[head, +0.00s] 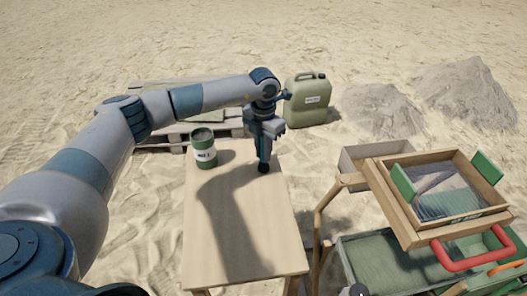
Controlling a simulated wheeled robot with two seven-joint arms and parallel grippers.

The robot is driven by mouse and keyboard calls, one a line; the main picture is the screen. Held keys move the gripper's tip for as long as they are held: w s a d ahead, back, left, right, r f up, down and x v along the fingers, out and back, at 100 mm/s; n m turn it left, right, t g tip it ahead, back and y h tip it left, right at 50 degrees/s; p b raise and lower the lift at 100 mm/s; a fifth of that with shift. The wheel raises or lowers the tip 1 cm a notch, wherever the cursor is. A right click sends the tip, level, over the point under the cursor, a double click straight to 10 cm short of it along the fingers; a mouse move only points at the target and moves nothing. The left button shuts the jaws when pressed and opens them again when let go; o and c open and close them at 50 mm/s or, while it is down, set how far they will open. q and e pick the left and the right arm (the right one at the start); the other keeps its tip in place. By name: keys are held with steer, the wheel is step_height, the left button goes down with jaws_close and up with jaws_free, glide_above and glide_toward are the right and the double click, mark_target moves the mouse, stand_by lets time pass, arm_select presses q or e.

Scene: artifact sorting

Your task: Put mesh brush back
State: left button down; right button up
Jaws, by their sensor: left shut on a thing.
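My left gripper (265,151) points down over the far right part of the wooden table. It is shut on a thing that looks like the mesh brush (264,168). Only its dark lower end shows below the fingers, at or just above the tabletop. The rest of it is hidden by the gripper. A green can with a white label (203,152) stands upright on the table's far left corner, to the left of the gripper and apart from it. My right gripper cannot be made out.
The wooden table (251,240) is bare in front. To the right, a wooden sieve frame with mesh (402,213) and green end pieces rests on a stand, beside an open box (352,158). A green crate (385,262) sits below. A jerrycan (307,104) and pallet (160,136) are behind.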

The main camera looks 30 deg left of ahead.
arm_select(q)
steer(key=shift+f, duration=0.4)
steer(key=shift+f, duration=0.15)
steer(key=c, duration=1.7)
jaws_free()
steer(key=shift+o, duration=0.2)
steer(key=shift+r, duration=0.2)
